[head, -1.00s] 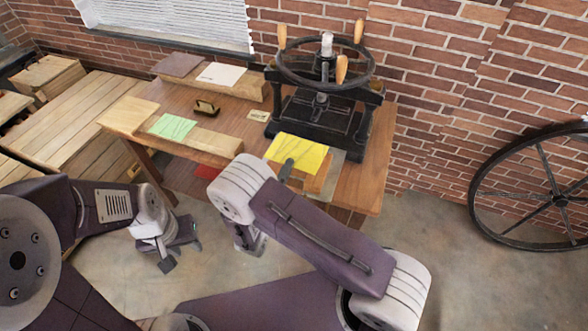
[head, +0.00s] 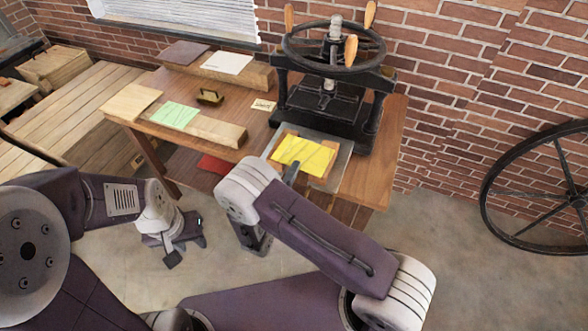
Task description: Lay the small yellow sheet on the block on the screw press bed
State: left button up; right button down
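The small yellow sheet (head: 303,155) lies on or just over a tan wooden block (head: 322,182), covering most of its top. Tan strips of the block show along the sheet's edges. The block sits on the grey plate-like bed (head: 342,166), which reaches forward from the black screw press (head: 325,100). My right gripper (head: 290,173) is at the sheet's front left edge. My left gripper (head: 186,248) is open and empty, low over the floor.
A green sheet (head: 176,115) lies on a board at the table's front left. A white sheet (head: 227,63) and a brown sheet (head: 184,53) lie on a raised board behind. A brass-coloured handled tool (head: 209,97) and a small card (head: 263,105) stand between.

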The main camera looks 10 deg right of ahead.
jog(key=c, duration=2.1)
grip_release()
jog(key=o, duration=0.5)
jog(key=shift+o, duration=1)
jog(key=v, duration=0.6)
jog(key=shift+s, duration=0.25)
jog(key=shift+a, duration=0.15)
